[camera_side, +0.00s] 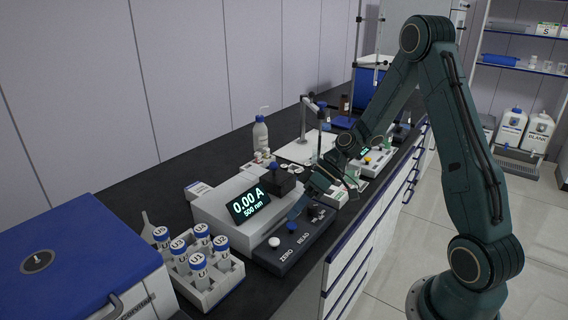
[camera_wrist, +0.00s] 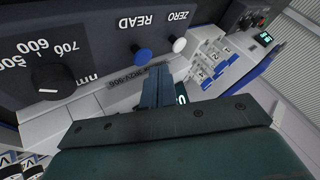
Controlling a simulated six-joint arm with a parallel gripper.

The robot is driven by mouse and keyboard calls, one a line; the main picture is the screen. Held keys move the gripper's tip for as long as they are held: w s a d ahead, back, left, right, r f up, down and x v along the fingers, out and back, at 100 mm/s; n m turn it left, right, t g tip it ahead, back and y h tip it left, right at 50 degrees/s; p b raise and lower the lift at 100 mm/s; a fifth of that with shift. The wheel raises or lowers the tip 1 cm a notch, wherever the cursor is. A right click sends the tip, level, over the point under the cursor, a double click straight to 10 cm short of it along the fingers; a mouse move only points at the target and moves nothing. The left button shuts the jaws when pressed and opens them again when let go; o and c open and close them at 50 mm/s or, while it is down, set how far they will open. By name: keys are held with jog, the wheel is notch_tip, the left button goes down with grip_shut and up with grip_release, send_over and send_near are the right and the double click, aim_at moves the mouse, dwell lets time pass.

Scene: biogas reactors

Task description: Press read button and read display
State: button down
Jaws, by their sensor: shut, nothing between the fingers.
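The photometer (camera_side: 225,213) is a pale box on the black bench. Its tilted display (camera_side: 248,204) reads "0.00 A" and "500 nm". The dark front panel (camera_side: 275,258) carries a blue button (camera_side: 291,227) by the label READ and a white button (camera_side: 274,242) by ZERO. In the wrist view, the blue READ button (camera_wrist: 141,54) and white ZERO button (camera_wrist: 179,45) lie just beyond my fingertips. My gripper (camera_side: 294,213) is shut and empty, its fingertips close to the READ button. In the wrist view, my shut fingers (camera_wrist: 157,73) mostly hide the display; contact with the button cannot be told.
A wavelength knob (camera_wrist: 50,83) sits on the panel, beside READ. A white rack (camera_side: 208,285) of blue-capped tubes and a blue-lidded box (camera_side: 70,255) stand left. Another instrument (camera_side: 376,160) lies farther along the bench.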

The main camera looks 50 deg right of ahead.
jog(key=shift+f, duration=1.3)
dwell(1.8)
jog(key=shift+r, duration=1.35)
jog(key=shift+r, duration=0.1)
jog(key=shift+r, duration=2.35)
jog(key=shift+r, duration=0.1)
